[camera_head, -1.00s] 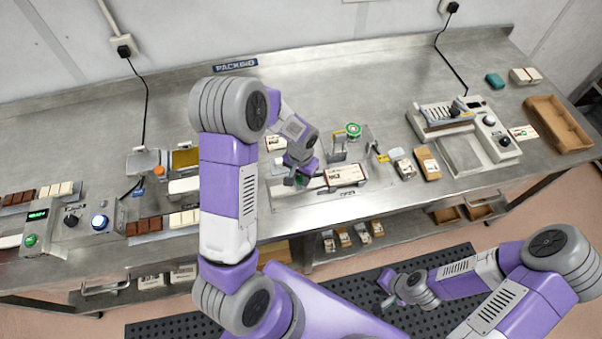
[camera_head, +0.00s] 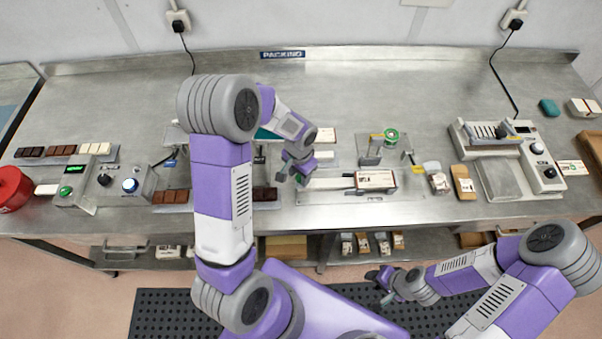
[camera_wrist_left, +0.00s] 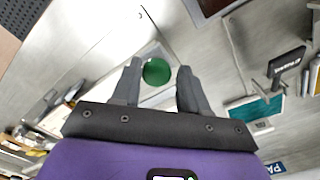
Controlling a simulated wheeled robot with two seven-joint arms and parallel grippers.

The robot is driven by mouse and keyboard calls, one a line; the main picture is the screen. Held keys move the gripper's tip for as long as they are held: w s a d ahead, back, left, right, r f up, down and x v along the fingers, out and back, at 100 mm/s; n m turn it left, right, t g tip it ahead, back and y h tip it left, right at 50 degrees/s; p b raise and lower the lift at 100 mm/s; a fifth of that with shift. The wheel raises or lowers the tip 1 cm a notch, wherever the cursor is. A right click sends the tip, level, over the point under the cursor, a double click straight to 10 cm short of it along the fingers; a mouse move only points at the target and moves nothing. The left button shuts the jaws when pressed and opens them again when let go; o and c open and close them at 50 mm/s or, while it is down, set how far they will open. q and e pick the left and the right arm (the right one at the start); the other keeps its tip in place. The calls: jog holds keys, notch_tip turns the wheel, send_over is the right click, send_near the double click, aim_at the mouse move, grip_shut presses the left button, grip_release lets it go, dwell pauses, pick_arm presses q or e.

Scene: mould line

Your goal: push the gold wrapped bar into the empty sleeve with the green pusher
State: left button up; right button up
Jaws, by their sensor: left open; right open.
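My left gripper (camera_head: 299,180) is open above the left end of the packing plate. In the left wrist view the round green knob of the pusher (camera_wrist_left: 156,71) lies between its two spread fingers (camera_wrist_left: 156,80); I cannot tell whether they touch it. The white sleeve marked MILK (camera_head: 375,180) lies to the right of this gripper on the plate. A pale strip (camera_head: 332,184) runs from below the gripper to the sleeve's left end. I cannot make out the gold wrapped bar. My right gripper (camera_head: 384,282) is open and empty, low in front of the bench.
A green-topped round item (camera_head: 391,136) and small posts stand behind the sleeve. Small packs (camera_head: 463,183) and a sealer (camera_head: 505,165) are to the right. Chocolate bars (camera_head: 170,196) and a control box (camera_head: 100,185) are to the left. The bench's back is clear.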

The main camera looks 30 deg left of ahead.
aim_at(299, 177)
pick_arm(q)
jog(key=shift+o, duration=1.3)
jog(key=shift+s, duration=0.1)
jog(key=shift+r, duration=0.1)
notch_tip(299, 177, up, 7)
jog(key=shift+r, duration=0.2)
